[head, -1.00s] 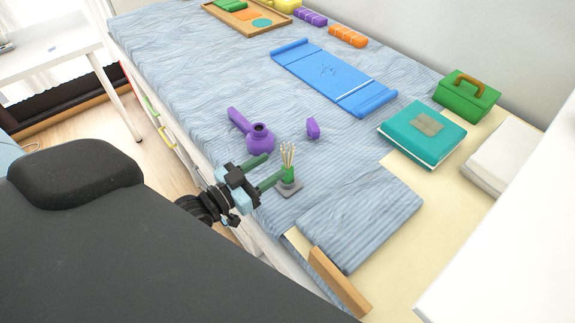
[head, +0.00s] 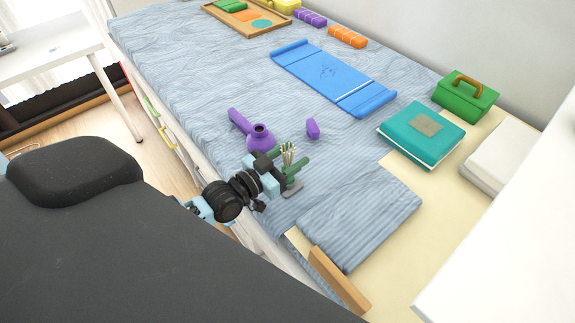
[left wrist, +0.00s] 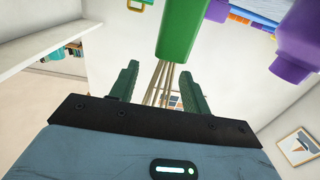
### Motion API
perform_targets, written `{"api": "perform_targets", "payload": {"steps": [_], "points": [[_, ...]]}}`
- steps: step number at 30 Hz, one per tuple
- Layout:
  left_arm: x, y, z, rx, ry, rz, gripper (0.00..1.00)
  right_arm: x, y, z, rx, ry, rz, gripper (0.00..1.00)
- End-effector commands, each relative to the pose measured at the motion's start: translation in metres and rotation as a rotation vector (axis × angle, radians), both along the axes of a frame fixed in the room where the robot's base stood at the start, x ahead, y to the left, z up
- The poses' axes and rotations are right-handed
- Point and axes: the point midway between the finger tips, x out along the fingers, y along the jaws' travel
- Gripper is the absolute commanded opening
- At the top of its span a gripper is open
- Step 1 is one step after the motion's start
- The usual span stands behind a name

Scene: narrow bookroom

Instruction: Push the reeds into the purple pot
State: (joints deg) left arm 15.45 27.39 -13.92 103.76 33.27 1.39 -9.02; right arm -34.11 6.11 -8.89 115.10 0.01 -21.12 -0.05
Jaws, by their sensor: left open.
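The pale reeds (head: 287,153) stand in a small green holder (head: 290,180) on a grey base, near the front edge of the bed-like surface. The purple pot (head: 260,138), with a side handle and a dark round opening, stands just behind and left of them. My left gripper (head: 285,161) is open at the reeds. In the left wrist view, which is upside down, the reeds (left wrist: 157,84) show between the two green fingers, below the green holder (left wrist: 178,30); contact cannot be told. The purple pot (left wrist: 296,50) shows at the right there. My right gripper is not in view.
A small purple piece (head: 313,128) lies right of the pot. A folded striped cloth (head: 362,215) and a wooden block (head: 338,280) lie at the front right. A blue mat (head: 330,75), teal book (head: 420,132) and green box (head: 466,97) lie farther back.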

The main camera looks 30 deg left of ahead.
Motion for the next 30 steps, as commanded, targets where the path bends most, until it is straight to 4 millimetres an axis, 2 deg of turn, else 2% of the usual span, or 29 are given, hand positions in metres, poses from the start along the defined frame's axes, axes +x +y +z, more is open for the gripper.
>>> {"api": "perform_targets", "payload": {"steps": [3,11,22,30], "points": [[0.0092,-0.0027,0.0,0.0,0.0,0.0,0.47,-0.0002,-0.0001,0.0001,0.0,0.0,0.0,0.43],[0.0107,-0.0036,-0.0009,0.001,0.002,0.0,0.47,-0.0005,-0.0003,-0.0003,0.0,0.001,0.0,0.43],[0.0105,-0.0035,-0.0008,0.0,0.001,0.0,0.0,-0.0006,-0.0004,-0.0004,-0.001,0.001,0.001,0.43],[0.0105,-0.0035,0.0004,0.0,0.0,0.0,0.0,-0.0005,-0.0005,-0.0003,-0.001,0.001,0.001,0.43]]}}
